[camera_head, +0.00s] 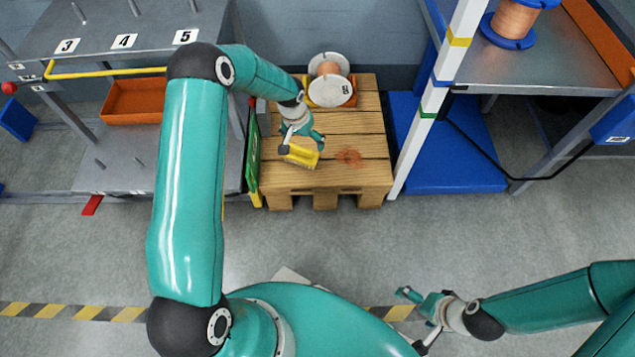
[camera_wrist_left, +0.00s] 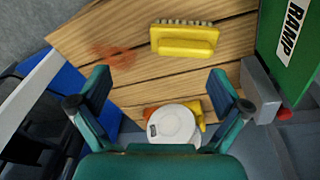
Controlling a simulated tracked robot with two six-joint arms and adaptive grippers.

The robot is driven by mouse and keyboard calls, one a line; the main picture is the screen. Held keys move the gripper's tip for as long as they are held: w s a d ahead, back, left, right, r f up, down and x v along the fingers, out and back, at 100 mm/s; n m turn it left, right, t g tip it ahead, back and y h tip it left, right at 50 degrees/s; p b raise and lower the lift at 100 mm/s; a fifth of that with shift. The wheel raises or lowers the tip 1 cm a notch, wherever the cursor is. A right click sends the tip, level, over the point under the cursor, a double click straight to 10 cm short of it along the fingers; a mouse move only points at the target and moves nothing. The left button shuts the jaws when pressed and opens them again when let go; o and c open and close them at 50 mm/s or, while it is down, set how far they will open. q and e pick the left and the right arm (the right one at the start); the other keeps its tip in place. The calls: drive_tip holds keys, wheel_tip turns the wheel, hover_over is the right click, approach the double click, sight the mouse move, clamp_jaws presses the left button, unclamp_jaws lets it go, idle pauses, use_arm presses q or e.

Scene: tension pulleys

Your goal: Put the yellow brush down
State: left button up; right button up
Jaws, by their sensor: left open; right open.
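The yellow brush (camera_head: 301,156) rests on the wooden pallet (camera_head: 330,184), left of a reddish stain (camera_head: 348,157). In the left wrist view the brush (camera_wrist_left: 186,40) shows its yellow handle and a row of grey bristles along one side. My left gripper (camera_head: 303,138) is over the pallet right at the brush in the head view. In the left wrist view its fingers (camera_wrist_left: 160,92) are spread wide with nothing between them, and the brush lies beyond them, apart. My right gripper (camera_head: 418,318) is open and empty, low at the right, above the floor.
A spool with white flanges (camera_head: 331,88) stands at the pallet's back edge. A green ramp sign (camera_wrist_left: 290,40) borders the pallet. A white post (camera_head: 438,95) and a blue platform (camera_head: 450,165) are at the right, a grey shelf (camera_head: 120,45) with an orange bin (camera_head: 135,103) at the left.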

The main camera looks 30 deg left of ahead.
use_arm(q)
drive_tip(key=s+d+f+h, duration=0.1)
drive_tip(key=s+d+f, duration=0.1)
drive_tip(key=s+d, duration=0.4)
drive_tip(key=s+d+f+h, duration=0.25)
drive_tip(key=s+d, duration=0.25)
drive_tip(key=d, duration=0.3)
drive_tip(key=s+d, duration=0.3)
drive_tip(key=s, duration=0.4)
drive_tip(key=s+d+g, duration=0.1)
drive_tip(key=s+d, duration=0.3)
drive_tip(key=s, duration=0.3)
drive_tip(key=shift+s+d, duration=0.15)
drive_tip(key=shift+d, duration=0.15)
drive_tip(key=shift+r, duration=0.15)
